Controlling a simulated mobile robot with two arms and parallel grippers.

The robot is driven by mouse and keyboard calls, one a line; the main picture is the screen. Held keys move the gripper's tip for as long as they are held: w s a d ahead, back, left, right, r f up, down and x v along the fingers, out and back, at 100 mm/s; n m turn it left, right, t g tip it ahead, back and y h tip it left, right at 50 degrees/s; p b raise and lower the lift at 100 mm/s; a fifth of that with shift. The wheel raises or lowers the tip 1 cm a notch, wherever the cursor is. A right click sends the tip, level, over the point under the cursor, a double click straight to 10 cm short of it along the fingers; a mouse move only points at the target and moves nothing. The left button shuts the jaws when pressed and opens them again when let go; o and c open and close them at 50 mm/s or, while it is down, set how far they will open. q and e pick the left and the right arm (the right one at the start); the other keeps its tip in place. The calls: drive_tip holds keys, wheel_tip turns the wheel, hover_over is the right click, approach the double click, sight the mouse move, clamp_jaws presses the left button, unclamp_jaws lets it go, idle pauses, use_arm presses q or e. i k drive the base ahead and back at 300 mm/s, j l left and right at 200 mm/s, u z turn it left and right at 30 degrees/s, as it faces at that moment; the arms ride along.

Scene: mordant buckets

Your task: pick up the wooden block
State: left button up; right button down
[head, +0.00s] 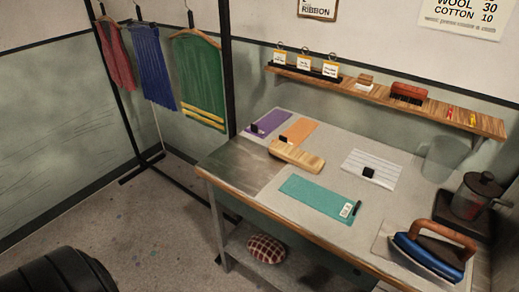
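A long wooden block (299,157) with rounded ends lies on the worktable (240,155), near the table's back left part. It lies at a slant beside an orange cloth (300,131). A small black thing sits at or just behind its upper left end; I cannot tell whether they touch. Neither of my grippers is in view.
The table also holds a purple cloth (268,120), a teal cloth (310,198), striped paper (358,165), a blue iron (428,258) and a dark pot (477,195). A garment rack stands left. A checked cushion (266,248) lies below.

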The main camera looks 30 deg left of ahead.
sight(296, 156)
drive_tip(key=u, duration=0.8)
drive_tip(key=j+z, duration=0.15)
drive_tip(key=j, duration=0.15)
